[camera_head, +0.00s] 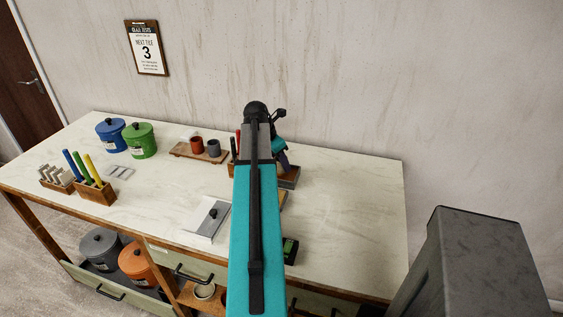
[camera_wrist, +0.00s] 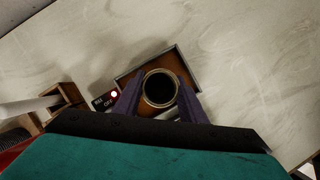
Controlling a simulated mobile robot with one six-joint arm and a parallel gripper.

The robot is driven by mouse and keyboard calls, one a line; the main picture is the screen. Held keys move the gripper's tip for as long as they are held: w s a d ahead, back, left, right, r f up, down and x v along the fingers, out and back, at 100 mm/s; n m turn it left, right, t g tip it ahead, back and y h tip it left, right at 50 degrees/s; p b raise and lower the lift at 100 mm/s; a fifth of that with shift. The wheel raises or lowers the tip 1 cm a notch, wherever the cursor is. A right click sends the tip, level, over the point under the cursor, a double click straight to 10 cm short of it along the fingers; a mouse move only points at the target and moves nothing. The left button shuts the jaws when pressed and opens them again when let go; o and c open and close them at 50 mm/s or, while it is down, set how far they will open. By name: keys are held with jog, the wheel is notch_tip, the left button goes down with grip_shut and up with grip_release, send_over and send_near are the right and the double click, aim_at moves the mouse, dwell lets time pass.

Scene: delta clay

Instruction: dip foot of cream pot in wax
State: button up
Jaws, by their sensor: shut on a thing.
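The cream pot (camera_wrist: 160,103) shows from above in the wrist view as a round pale rim around a dark inside. My gripper (camera_wrist: 160,86) has its purple fingers shut on opposite sides of it. The wax pan (camera_wrist: 187,64), a rectangular tray with a brown floor, lies beneath the pot. The pot's foot is hidden, so I cannot tell whether it touches the wax. In the head view the pan (camera_head: 291,181) shows beside my arm, which covers most of the gripper and hides the pot.
A control box (camera_wrist: 104,101) with a lit lamp stands left of the pan. A wooden holder (camera_wrist: 68,93) is farther left. Red and grey cups (camera_head: 197,146) (camera_head: 214,148) stand on a board. Blue (camera_head: 110,135) and green (camera_head: 140,141) canisters stand farther left. The table's right end (camera_head: 360,200) is clear.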

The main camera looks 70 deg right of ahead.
jog(key=shift+r+p, duration=0.65)
jog(key=shift+r, duration=0.15)
dwell(0.6)
jog(key=shift+r+p, duration=1.5)
jog(key=shift+p, duration=0.05)
